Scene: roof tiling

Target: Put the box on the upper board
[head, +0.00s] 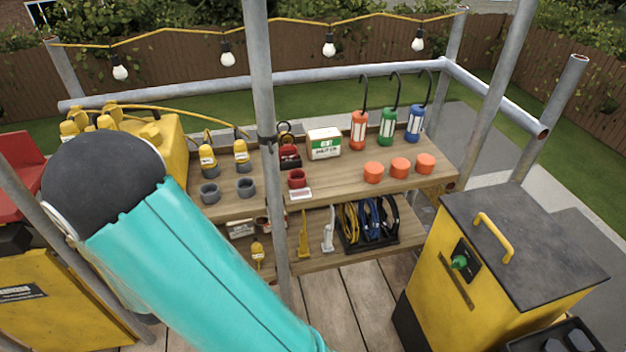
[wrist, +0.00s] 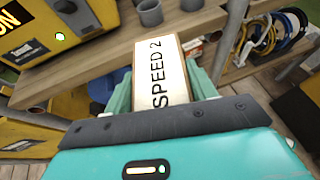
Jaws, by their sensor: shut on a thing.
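In the wrist view my gripper (wrist: 163,84) has its teal fingers closed on the two sides of a box (wrist: 172,62). The box has a pale face marked SPEED 2 and brown edges. The upper board (head: 335,182) is a wooden shelf in the head view; its edge also shows behind the box in the wrist view (wrist: 105,60). I cannot tell the gap between box and board. In the head view my teal arm crosses the lower left, and the gripper and held box are hidden.
The upper board carries a white-green box (head: 323,143), three lanterns (head: 387,127), orange cups (head: 400,167) and grey cups (head: 246,188). A lower board (head: 345,258) holds a cable tray (head: 370,225). A grey upright pole (head: 266,130) stands in front. A yellow cabinet (head: 480,270) stands right.

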